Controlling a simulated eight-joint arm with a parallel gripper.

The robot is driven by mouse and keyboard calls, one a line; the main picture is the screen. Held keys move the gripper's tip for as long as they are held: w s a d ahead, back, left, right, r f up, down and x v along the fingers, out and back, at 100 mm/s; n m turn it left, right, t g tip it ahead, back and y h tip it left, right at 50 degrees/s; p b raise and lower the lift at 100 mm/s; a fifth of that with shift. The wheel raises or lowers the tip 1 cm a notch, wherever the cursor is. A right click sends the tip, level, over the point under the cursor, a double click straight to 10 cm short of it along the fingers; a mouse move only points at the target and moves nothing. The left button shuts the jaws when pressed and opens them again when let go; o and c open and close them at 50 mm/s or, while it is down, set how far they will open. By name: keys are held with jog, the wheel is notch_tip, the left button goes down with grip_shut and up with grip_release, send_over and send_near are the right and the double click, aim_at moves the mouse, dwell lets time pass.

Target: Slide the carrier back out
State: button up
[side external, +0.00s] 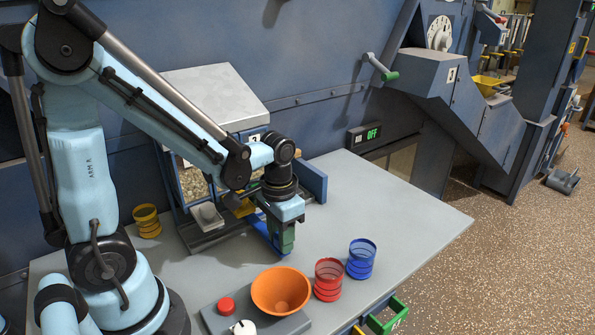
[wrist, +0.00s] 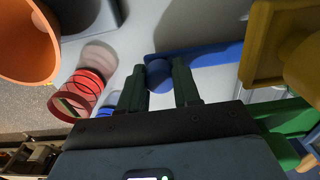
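The carrier's blue handle (side external: 262,237) sticks out from the dark rails towards the front of the bench. In the wrist view the handle is a blue bar (wrist: 205,55) with a round knob at its end. My gripper (wrist: 159,76) points down over this end, and the knob fills the gap between its dark green fingers, which look closed against its sides. In the side view my gripper (side external: 281,240) partly hides the handle. A yellow bucket part (side external: 241,206) sits behind my gripper by the machine opening; it also shows in the wrist view (wrist: 262,45).
An orange bowl (side external: 282,290), a red cup (side external: 328,279) and a blue cup (side external: 361,258) stand at the front of the bench. A yellow cup (side external: 147,221) stands at the left. The bench (side external: 405,212) is clear to the right. A display (side external: 364,136) reads OFF.

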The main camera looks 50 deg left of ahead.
jog(key=shift+c, duration=1)
jog(key=shift+w, duration=5.7)
jog(key=shift+s, duration=0.15)
jog(key=o, duration=0.8)
jog(key=shift+r, duration=6)
